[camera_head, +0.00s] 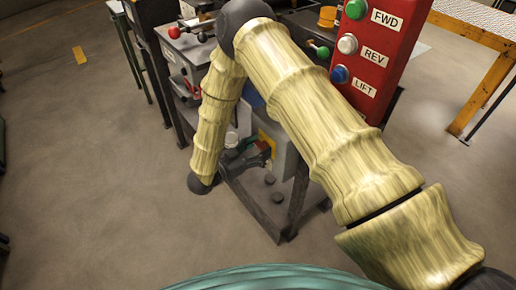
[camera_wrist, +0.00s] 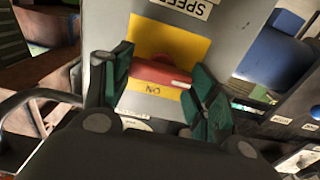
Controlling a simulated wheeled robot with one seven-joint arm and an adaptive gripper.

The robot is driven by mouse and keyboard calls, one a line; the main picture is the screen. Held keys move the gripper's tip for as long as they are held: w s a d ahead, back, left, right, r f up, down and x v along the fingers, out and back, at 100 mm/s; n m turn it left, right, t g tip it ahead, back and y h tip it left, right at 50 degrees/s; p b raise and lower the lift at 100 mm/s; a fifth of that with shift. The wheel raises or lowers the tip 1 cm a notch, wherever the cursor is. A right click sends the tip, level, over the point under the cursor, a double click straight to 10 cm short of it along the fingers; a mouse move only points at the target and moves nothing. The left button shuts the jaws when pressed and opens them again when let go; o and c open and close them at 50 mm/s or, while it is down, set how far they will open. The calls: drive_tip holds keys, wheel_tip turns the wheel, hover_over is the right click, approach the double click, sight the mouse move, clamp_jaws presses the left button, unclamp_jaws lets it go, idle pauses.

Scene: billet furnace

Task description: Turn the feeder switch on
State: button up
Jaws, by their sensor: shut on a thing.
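The feeder switch shows in the wrist view as a red handle (camera_wrist: 160,74) on a yellow plate (camera_wrist: 178,42), fixed to a grey box (camera_wrist: 112,20). An upside-down "ON" label is on the plate below the handle. My gripper (camera_wrist: 158,68) has its green-padded fingers on either side of the red handle and is shut on it. In the head view my gripper (camera_head: 252,153) is low at the grey box, beside the yellow plate (camera_head: 267,140). My arm hides part of the box there.
A red panel (camera_head: 377,45) with FWD, REV and LIFT buttons stands at upper right. Grey control boxes with lever knobs (camera_head: 174,32) are at the upper left. A dark stand (camera_head: 285,215) is below the switch box.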

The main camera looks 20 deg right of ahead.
drive_tip(key=shift+m, duration=0.4)
drive_tip(key=m, duration=0.3)
drive_tip(key=shift+m, duration=0.4)
drive_tip(key=m, duration=0.4)
drive_tip(key=shift+s+f+b, duration=0.1)
drive_tip(key=shift+b, duration=0.3)
drive_tip(key=m+b, duration=0.1)
drive_tip(key=m, duration=0.4)
drive_tip(key=shift+f, duration=0.1)
drive_tip(key=m+b, duration=0.1)
drive_tip(key=m, duration=0.3)
drive_tip(key=shift+s, duration=0.1)
drive_tip(key=shift+m, duration=0.3)
drive_tip(key=o, duration=1)
